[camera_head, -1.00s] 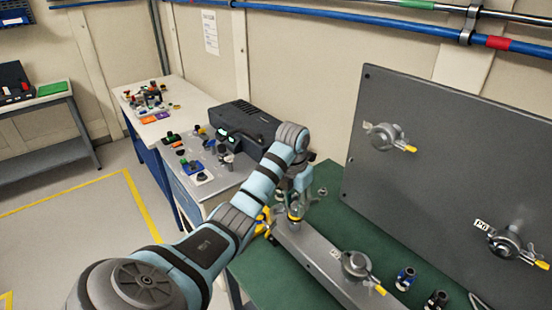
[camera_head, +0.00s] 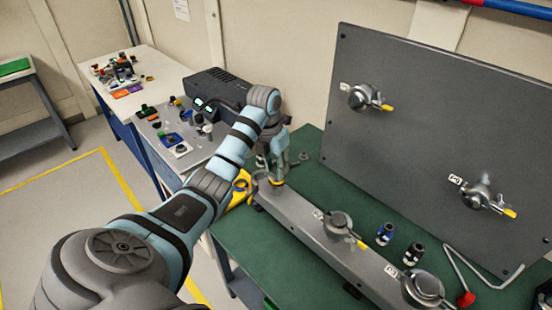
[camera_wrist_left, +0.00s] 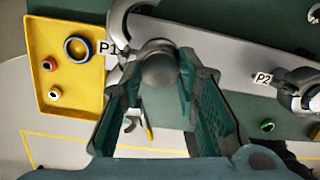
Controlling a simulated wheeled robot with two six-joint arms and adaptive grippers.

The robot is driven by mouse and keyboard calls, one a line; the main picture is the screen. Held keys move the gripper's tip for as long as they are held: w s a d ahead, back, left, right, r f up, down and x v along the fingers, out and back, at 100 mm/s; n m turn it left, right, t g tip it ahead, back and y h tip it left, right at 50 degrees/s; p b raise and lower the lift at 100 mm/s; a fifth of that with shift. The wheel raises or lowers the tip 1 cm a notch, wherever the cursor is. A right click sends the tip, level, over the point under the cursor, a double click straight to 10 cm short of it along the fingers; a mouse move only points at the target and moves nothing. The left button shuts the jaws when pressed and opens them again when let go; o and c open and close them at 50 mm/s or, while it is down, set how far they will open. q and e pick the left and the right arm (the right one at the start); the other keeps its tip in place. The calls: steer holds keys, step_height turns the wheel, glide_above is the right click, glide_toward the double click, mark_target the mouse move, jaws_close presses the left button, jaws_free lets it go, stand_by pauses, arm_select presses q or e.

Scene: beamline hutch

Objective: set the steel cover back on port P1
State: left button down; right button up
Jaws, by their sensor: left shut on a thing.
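My left gripper (camera_head: 277,178) is at the far end of the long grey rail (camera_head: 300,218). Its teal fingers are shut on the steel cover, a grey dome (camera_wrist_left: 158,65) seen in the left wrist view. The dome is beside the P1 label (camera_wrist_left: 107,47), over the rail. The fingers and dome hide port P1's opening, so I cannot tell whether the cover touches it. An open clamp (camera_wrist_left: 122,22) lies close to the dome, and a yellow-tipped lever (camera_wrist_left: 148,132) shows below it. My right gripper is not in view.
A yellow tray (camera_wrist_left: 42,35) with a blue ring (camera_wrist_left: 77,48) and small parts lies beside P1. Port P2 (camera_head: 339,222) and another clamped port (camera_head: 424,287) stand along the rail. Blue (camera_head: 385,233) and black (camera_head: 413,253) fittings stand behind it. A dark upright panel (camera_head: 420,130) rises behind.

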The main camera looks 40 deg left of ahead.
arm_select(q)
steer(key=shift+s+y, duration=0.1)
steer(key=shift+y, duration=0.2)
steer(key=shift+d+f, duration=0.1)
steer(key=shift+f, duration=0.25)
stand_by(0.5)
steer(key=c, duration=1.2)
jaws_free()
steer(key=shift+o, duration=0.2)
steer(key=shift+r, duration=0.15)
